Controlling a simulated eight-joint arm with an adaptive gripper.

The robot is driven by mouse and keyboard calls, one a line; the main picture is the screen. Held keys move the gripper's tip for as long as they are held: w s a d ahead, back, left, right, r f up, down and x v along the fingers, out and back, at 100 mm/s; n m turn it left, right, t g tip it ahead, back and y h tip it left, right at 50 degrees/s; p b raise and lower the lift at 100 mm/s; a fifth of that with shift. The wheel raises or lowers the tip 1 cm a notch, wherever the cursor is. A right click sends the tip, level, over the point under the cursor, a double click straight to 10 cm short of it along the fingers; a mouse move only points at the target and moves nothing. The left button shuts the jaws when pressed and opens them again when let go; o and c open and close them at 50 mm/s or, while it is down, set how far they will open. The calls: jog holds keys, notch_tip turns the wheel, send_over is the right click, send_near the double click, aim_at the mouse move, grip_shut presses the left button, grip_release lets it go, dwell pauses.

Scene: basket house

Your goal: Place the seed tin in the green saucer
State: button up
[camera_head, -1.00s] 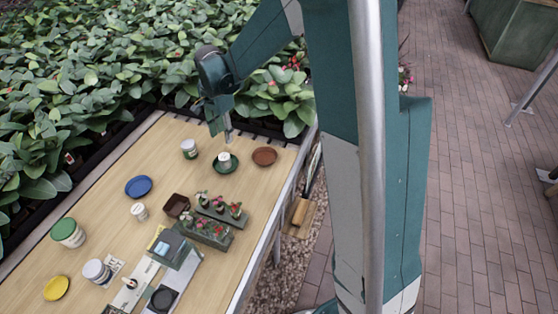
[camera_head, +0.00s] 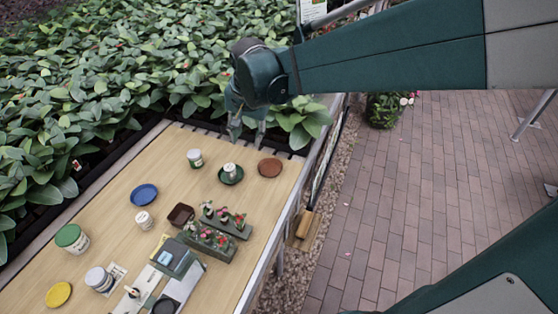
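A small white tin (camera_head: 230,168), which appears to be the seed tin, stands in the green saucer (camera_head: 238,179) near the far end of the table. Its label is too small to read. My gripper (camera_head: 248,138) is above and beyond the saucer, at the table's far edge. Its two fingers are spread apart with nothing between them, clear of the tin.
A green-and-white tin (camera_head: 195,159) stands left of the saucer, and a brown saucer (camera_head: 270,168) lies to its right. A blue saucer (camera_head: 144,195), another small tin (camera_head: 144,220), a square brown pot (camera_head: 181,214) and plant trays (camera_head: 211,243) are nearer. Dense plants border the table.

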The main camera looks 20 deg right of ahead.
jog(key=s+d+r+n+t, duration=0.1)
jog(key=s+n, duration=0.3)
jog(key=s, duration=0.7)
jog(key=s+d+r+n+t, duration=0.1)
jog(key=s+d+n+t, duration=0.2)
jog(key=s, duration=0.7)
jog(key=shift+s+r+n, duration=0.3)
jog(key=shift+s+n, duration=0.05)
jog(key=shift+n, duration=0.15)
